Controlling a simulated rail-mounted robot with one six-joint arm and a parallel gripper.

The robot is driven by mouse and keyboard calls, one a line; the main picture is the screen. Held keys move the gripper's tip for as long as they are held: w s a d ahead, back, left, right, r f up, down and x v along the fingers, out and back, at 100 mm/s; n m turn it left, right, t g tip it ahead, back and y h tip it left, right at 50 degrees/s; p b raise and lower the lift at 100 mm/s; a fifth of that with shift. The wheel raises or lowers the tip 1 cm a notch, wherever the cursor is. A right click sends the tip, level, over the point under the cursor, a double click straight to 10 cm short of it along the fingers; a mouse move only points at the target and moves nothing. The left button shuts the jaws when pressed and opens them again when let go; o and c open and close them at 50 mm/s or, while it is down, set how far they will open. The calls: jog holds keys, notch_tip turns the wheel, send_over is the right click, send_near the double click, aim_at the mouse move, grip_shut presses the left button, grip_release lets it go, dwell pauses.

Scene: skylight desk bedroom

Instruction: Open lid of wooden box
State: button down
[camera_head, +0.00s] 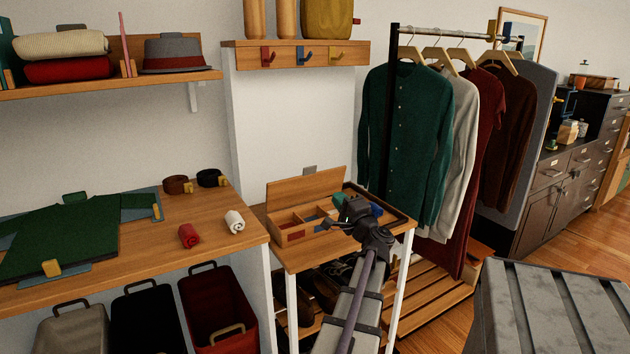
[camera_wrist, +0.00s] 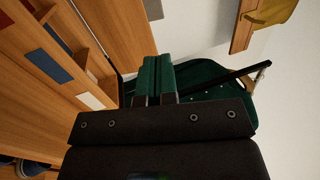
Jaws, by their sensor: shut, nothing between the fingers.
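The wooden box (camera_head: 297,234) stands on the small wooden table at centre. Its lid (camera_head: 306,188) is raised and stands tilted up along the box's back side. The open compartments show red, blue and pale patches. In the wrist view the box (camera_wrist: 42,92) lies at the left, with the lid (camera_wrist: 113,27) at the upper middle. My gripper (camera_head: 339,201) is at the right end of the box, close to the lid's right end. Its green-padded fingers (camera_wrist: 154,78) are together with nothing between them. I cannot tell whether they touch the lid.
A dark-rimmed tray (camera_head: 391,212) lies right of the box. A clothes rack with a green cardigan (camera_head: 407,135) stands close behind at right. A hook shelf (camera_head: 300,55) hangs above. Red (camera_head: 188,236) and white (camera_head: 235,221) rolls lie on the left desk.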

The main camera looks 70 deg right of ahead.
aim_at(311, 168)
jog(key=p+x, duration=0.3)
jog(key=x, duration=1.1)
jog(key=shift+w, duration=0.1)
